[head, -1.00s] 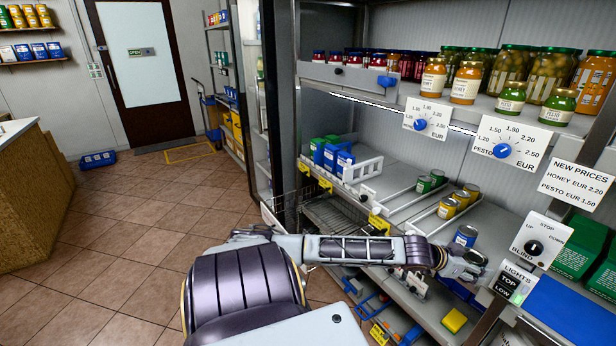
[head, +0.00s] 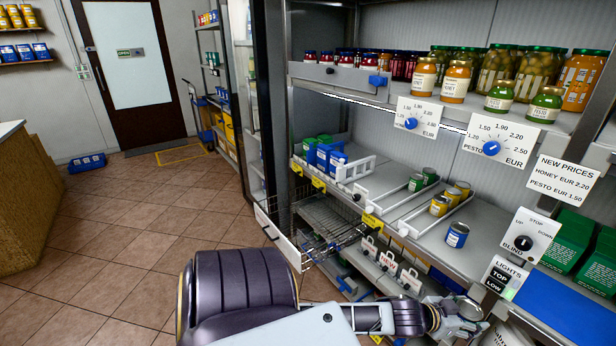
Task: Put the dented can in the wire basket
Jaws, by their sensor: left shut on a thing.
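My left gripper (head: 462,320) is low at the bottom right, in front of the shelf edge. It is shut on a can (head: 470,309), of which only a small silvery part shows; I take it for the dented can, but no dent can be made out. The wire basket (head: 338,222) sticks out at the left end of the shelf unit, below the shelf of cans, with a white front panel (head: 278,238). It looks empty from here. The gripper is right of the basket and nearer to me, well apart from it. My right gripper is not in view.
A blue can (head: 457,235) stands on the shelf (head: 420,228), near yellow cans (head: 440,205) and green cans (head: 417,182) between white dividers. Jars line the upper shelf. A blind and lights panel (head: 525,243) stands at the right.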

